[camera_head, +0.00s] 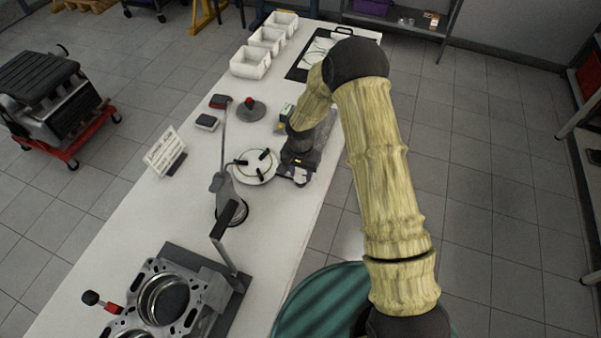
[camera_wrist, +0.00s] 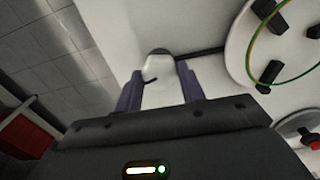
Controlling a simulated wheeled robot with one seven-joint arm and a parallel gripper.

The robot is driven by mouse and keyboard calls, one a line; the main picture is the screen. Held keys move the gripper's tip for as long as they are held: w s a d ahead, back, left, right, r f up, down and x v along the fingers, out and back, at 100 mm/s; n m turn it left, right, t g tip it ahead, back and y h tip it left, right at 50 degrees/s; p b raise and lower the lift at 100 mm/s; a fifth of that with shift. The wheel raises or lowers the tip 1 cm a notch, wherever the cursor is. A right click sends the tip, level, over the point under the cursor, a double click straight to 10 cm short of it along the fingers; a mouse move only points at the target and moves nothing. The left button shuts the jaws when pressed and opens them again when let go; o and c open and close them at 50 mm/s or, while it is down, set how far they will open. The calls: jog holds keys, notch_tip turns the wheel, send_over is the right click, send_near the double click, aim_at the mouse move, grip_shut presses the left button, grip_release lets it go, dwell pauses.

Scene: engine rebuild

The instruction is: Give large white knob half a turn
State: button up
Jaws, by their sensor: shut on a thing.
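The large white knob (camera_wrist: 160,70) shows in the wrist view between the two purple-grey fingers of my gripper (camera_wrist: 160,88). It has a grey cap at its far end and a short dark mark on its side. My gripper is shut on it, with one finger on either side. In the head view my gripper (camera_head: 300,172) is low at the right edge of the white table, and I cannot make out the knob there. A dark bar runs from near the knob toward a round white plate.
The round white plate (camera_head: 257,166) with black pegs and a green ring is close left of my gripper. A grey lever device (camera_head: 230,210) and engine block (camera_head: 165,298) stand nearer. White bins (camera_head: 250,62), a sign (camera_head: 165,150) and a red-knobbed grey disc (camera_head: 250,111) are also on the table.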

jog(key=n+b, duration=0.1)
jog(key=n, duration=0.3)
jog(key=shift+n, duration=0.3)
jog(key=n, duration=0.4)
jog(key=shift+w+n, duration=0.1)
jog(key=shift+n, duration=0.2)
jog(key=n, duration=0.4)
jog(key=shift+n, duration=0.3)
jog(key=n, duration=0.3)
jog(key=shift+r, duration=0.1)
jog(key=n, duration=0.4)
jog(key=shift+p, duration=0.4)
jog(key=n+p, duration=0.1)
jog(key=n, duration=0.3)
jog(key=shift+w+n, duration=0.1)
jog(key=shift+n, duration=0.2)
jog(key=n+p, duration=0.1)
jog(key=n, duration=0.2)
jog(key=shift+n, duration=0.3)
jog(key=shift+n+p, duration=0.65)
jog(key=shift+n, duration=1.35)
